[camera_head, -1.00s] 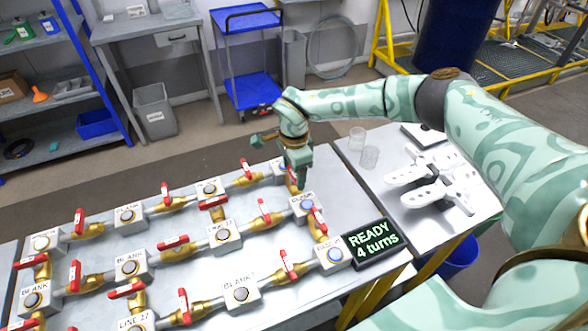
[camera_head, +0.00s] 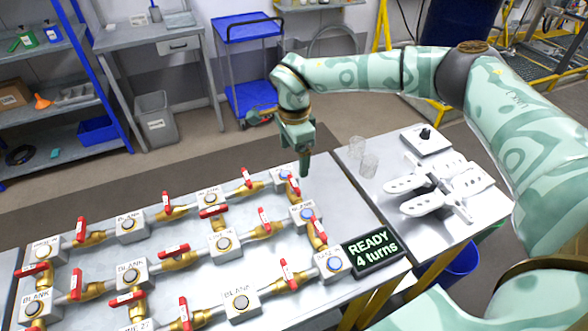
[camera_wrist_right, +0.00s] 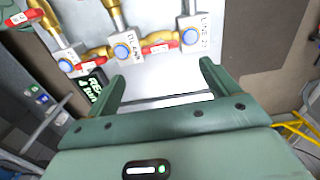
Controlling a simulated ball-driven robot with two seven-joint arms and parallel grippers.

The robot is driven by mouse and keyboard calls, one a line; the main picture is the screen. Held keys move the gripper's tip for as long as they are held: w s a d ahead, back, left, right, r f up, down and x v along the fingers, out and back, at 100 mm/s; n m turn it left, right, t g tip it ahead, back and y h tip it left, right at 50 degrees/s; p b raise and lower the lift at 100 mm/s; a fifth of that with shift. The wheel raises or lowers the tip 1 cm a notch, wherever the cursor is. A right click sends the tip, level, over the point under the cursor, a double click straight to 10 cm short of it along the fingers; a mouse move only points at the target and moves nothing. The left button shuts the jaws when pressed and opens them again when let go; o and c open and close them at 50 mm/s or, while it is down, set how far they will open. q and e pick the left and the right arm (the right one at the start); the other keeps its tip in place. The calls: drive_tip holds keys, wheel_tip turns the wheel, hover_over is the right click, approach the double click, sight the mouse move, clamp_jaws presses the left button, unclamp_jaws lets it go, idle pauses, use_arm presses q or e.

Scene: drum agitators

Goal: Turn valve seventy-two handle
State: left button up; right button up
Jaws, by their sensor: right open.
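A panel of brass valves with red handles lies on the bench (camera_head: 330,215). The handle labels are too small to read, so I cannot tell which is seventy-two. In the head view, red handles show at the right end of the panel, one (camera_head: 294,187) just below my right gripper (camera_head: 304,172) and one (camera_head: 318,228) nearer the sign. My right gripper is open and empty above the panel's far right corner, pointing down. In the right wrist view its two fingers (camera_wrist_right: 158,82) are spread, with a red handle (camera_wrist_right: 160,43) beyond them, apart from them. My left gripper is not in view.
A black sign (camera_head: 371,247) reads "READY 4 turns" beside the panel. A blue cart (camera_head: 248,60) stands behind on the floor.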

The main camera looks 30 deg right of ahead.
wheel_tip(320, 180, up, 7)
